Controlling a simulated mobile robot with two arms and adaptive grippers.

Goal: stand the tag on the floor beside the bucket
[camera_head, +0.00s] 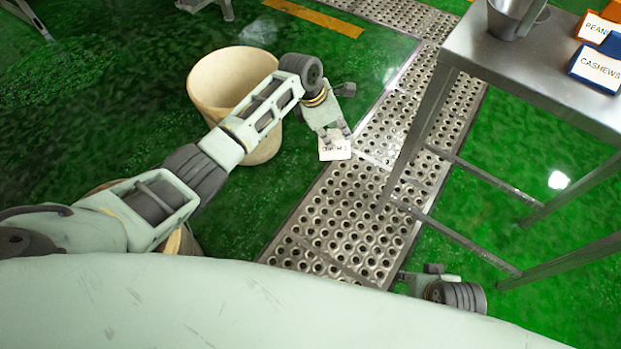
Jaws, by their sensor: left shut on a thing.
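A beige bucket (215,80) stands on the green floor at the upper middle, partly hidden behind my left arm. My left gripper (337,137) is just right of the bucket, pointing down, and is shut on a small white tag (335,154). The tag has dark lettering, partly covered by the fingers, so I cannot read it all. It shows against the edge of the perforated metal strip; I cannot tell whether it touches the floor. My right gripper (428,277) is low at the right, partly cut off by my body, and its opening is unclear.
A perforated metal drain strip (345,225) runs diagonally right of the bucket. A steel table (540,75) at the right holds a metal scoop (515,18) and boxes labelled CASHEWS (598,68) and PEAN... (597,28). Another beige container (182,242) is mostly hidden behind my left arm.

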